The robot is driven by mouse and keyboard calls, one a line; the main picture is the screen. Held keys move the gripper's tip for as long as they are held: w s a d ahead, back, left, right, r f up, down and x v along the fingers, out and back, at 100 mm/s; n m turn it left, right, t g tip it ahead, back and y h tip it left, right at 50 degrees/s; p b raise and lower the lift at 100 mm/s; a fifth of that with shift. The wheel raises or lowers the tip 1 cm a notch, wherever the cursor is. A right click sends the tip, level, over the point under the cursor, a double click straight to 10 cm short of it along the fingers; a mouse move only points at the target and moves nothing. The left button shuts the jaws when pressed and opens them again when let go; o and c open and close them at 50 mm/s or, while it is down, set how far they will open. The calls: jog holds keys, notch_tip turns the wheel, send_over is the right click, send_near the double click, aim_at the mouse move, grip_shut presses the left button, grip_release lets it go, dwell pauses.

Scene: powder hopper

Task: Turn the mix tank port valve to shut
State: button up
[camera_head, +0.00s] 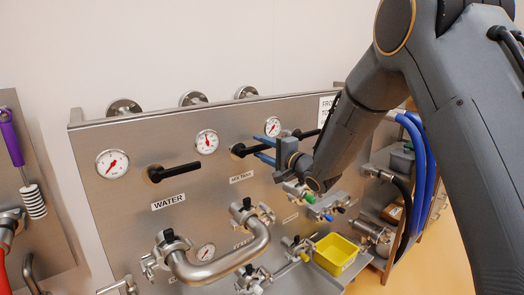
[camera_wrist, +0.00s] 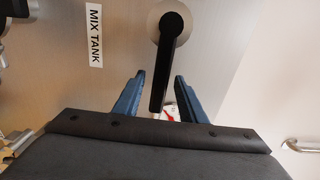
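The mix tank port valve (camera_head: 238,150) has a black lever on a round metal hub, on the steel panel above the MIX TANK label (camera_head: 241,178). Its lever points to the right, roughly level, and is partly hidden by my gripper in the head view. In the wrist view the lever (camera_wrist: 168,62) runs from the hub down between the two blue fingers. My gripper (camera_head: 260,148) is open, with one finger above and one below the lever. In the wrist view my gripper (camera_wrist: 159,76) shows gaps on both sides of the lever.
The WATER valve lever (camera_head: 175,171) is to the left, also roughly level. Pressure gauges (camera_head: 207,141) sit along the panel (camera_head: 140,215). A curved steel pipe (camera_head: 225,266) juts out below. A yellow bin (camera_head: 336,254) and blue hoses (camera_head: 417,175) are at the right.

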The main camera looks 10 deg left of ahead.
jog(key=v, duration=0.9)
jog(key=s+d+f+n+g+h+b, duration=0.15)
jog(key=d+f+h+b, duration=0.45)
jog(key=d+f+h, duration=0.7)
jog(key=s+d+f+n+g+b, duration=0.1)
jog(key=s+d+f, duration=0.3)
jog(key=s, duration=0.4)
jog(key=s+d+f+n+g+b, duration=0.2)
jog(key=s+d+f+n+g, duration=0.1)
jog(key=s, duration=0.5)
jog(key=s+d+f+n+g+b, duration=0.2)
jog(key=s+d+f+g, duration=0.2)
jog(key=s+d+f, duration=0.3)
jog(key=shift+s+d+h, duration=0.4)
jog(key=shift+s+d, duration=0.3)
jog(key=shift+f, duration=0.15)
